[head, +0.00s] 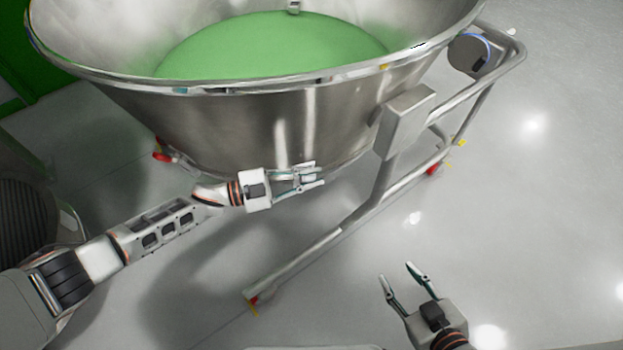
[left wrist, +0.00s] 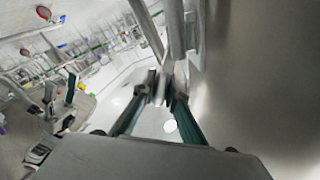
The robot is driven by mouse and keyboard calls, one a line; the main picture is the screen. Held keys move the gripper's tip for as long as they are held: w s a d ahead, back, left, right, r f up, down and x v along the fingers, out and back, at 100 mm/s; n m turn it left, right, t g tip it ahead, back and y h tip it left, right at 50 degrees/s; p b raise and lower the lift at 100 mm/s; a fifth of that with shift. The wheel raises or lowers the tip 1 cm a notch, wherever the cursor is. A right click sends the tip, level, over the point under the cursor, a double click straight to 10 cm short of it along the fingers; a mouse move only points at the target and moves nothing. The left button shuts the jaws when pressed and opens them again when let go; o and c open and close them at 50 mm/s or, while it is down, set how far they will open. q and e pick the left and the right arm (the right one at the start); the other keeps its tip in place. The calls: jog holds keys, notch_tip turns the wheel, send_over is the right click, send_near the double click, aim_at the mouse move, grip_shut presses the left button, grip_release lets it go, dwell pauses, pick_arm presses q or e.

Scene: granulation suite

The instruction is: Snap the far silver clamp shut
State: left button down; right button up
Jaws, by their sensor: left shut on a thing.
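My left gripper (head: 318,178) is against the lower outside wall of the steel bowl (head: 225,125). Its fingers are shut on a small silver piece (head: 308,168), which looks like part of a clamp. In the left wrist view the green-lined fingers (left wrist: 160,98) close on this silver piece (left wrist: 157,84), beside a vertical metal bar. I cannot tell from these views whether it is the far clamp or how far it is closed. Another small silver fitting (head: 294,6) sits at the bowl's far inner side. My right gripper (head: 397,271) is open and empty above the floor at the lower right.
The bowl holds green material (head: 275,45). A tubular steel frame (head: 385,185) with a metal box (head: 403,120) stands at its right, with a leg reaching toward the front. A dark ribbed object (head: 25,205) is at the left. The floor at the right is clear.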

dwell(0.5)
pick_arm(q)
jog(key=c, duration=2)
grip_release()
jog(key=shift+c, duration=0.2)
jog(key=v, duration=1.2)
jog(key=shift+w, duration=0.1)
